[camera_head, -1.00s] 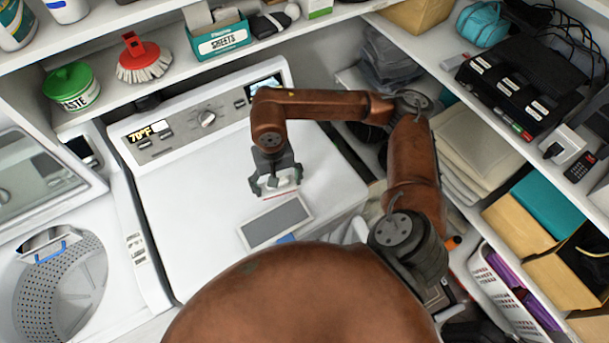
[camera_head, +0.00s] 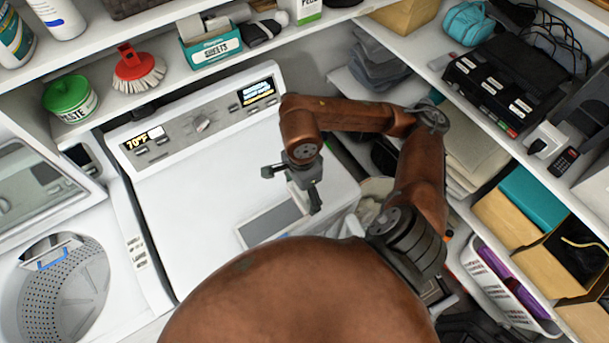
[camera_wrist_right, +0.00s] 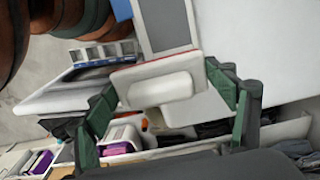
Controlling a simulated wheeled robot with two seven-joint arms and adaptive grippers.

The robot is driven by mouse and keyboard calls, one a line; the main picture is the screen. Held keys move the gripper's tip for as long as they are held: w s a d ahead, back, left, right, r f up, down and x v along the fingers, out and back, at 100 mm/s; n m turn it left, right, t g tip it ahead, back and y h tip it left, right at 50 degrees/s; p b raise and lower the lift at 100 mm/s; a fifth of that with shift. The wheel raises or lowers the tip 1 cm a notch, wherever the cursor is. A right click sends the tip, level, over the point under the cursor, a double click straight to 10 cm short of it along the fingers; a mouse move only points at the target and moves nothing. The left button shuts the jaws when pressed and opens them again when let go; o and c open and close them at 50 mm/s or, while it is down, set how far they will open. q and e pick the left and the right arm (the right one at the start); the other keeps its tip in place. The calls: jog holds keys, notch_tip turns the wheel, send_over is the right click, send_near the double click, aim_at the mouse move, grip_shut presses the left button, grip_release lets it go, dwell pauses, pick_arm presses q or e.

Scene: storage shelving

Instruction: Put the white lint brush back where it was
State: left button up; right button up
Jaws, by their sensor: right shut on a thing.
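The white lint brush (camera_wrist_right: 160,90) shows in the right wrist view as a pale block with a thin reddish edge, between the dark green fingers. My right gripper (camera_head: 293,187) is shut on it, with the fingers set wide apart. The gripper is over the right part of the white dryer top (camera_head: 215,190), and in the head view it mostly hides the brush. My left gripper is out of view.
A grey panel with a pale frame (camera_head: 268,222) is on the dryer top beside the gripper. A shelf behind holds a red scrub brush (camera_head: 137,70), a green-lidded tub (camera_head: 70,98) and a sheets box (camera_head: 210,45). Shelving with boxes (camera_head: 530,205) stands at right.

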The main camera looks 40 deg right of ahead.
jog(key=w+d+f+p, duration=0.1)
jog(key=w+d+f, duration=0.3)
jog(key=w+d+f+p, duration=0.1)
jog(key=w+d+f, duration=0.3)
jog(key=w, duration=0.1)
jog(key=shift+w+d+f, duration=0.25)
jog(key=shift+f, duration=0.05)
jog(key=shift+w+d+f+p, duration=0.1)
jog(key=shift+f+p, duration=0.1)
jog(key=shift+p, duration=0.1)
jog(key=f, duration=0.1)
jog(key=f+p, duration=0.1)
jog(key=f, duration=0.1)
jog(key=shift+w+d, duration=0.2)
jog(key=shift+w, duration=0.05)
jog(key=shift+f, duration=0.35)
jog(key=shift+f, duration=0.1)
